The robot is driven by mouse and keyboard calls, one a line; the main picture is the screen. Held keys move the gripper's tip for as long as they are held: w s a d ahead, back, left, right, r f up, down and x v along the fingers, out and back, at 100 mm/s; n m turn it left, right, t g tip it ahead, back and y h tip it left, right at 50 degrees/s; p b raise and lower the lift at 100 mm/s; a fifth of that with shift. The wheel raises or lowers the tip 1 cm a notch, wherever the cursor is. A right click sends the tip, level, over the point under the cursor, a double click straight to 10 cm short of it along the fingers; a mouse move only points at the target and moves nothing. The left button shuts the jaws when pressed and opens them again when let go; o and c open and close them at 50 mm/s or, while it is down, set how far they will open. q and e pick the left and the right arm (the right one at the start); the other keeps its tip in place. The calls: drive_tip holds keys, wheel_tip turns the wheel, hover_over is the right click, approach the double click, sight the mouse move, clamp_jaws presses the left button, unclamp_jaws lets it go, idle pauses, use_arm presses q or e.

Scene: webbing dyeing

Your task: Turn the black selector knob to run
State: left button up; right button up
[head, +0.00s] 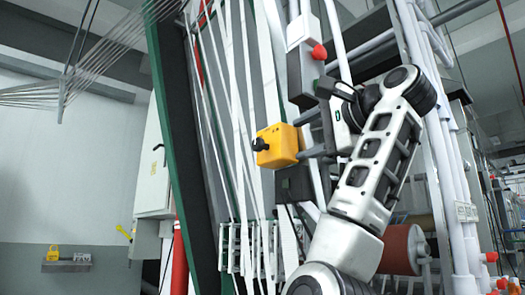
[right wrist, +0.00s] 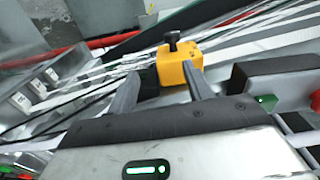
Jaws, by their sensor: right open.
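The black selector knob (head: 259,145) sticks out from the left face of a yellow box (head: 278,146) in the head view. In the right wrist view the knob (right wrist: 172,41) stands on top of the yellow box (right wrist: 180,67), just beyond the fingertips. My right gripper (head: 301,137) is to the right of the box, its fingers open and pointing toward it. In the right wrist view the gripper (right wrist: 160,76) has nothing held, and the knob is apart from both fingers. Whether a finger touches the box I cannot tell. My left gripper is out of view.
A grey box with a red button (head: 319,52) is mounted above the yellow box. White webbing strips (head: 240,110) run behind it. A dark green-edged panel (head: 180,130) and a pale cabinet (head: 152,165) stand to the left. White pipes (head: 460,200) rise at the right.

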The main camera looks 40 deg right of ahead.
sight(262, 143)
drive_tip(key=shift+y, duration=0.5)
drive_tip(key=w+p, duration=0.3)
drive_tip(key=w, duration=0.1)
drive_tip(key=w+a+r+p, duration=0.1)
drive_tip(key=w+p, duration=0.2)
drive_tip(key=w, duration=0.1)
drive_tip(key=w+r+p, duration=0.1)
drive_tip(key=w+p, duration=0.2)
drive_tip(key=w, duration=0.1)
drive_tip(key=shift+w+a+p, duration=0.2)
drive_tip(key=shift+w+p, duration=0.1)
drive_tip(key=shift+w, duration=0.1)
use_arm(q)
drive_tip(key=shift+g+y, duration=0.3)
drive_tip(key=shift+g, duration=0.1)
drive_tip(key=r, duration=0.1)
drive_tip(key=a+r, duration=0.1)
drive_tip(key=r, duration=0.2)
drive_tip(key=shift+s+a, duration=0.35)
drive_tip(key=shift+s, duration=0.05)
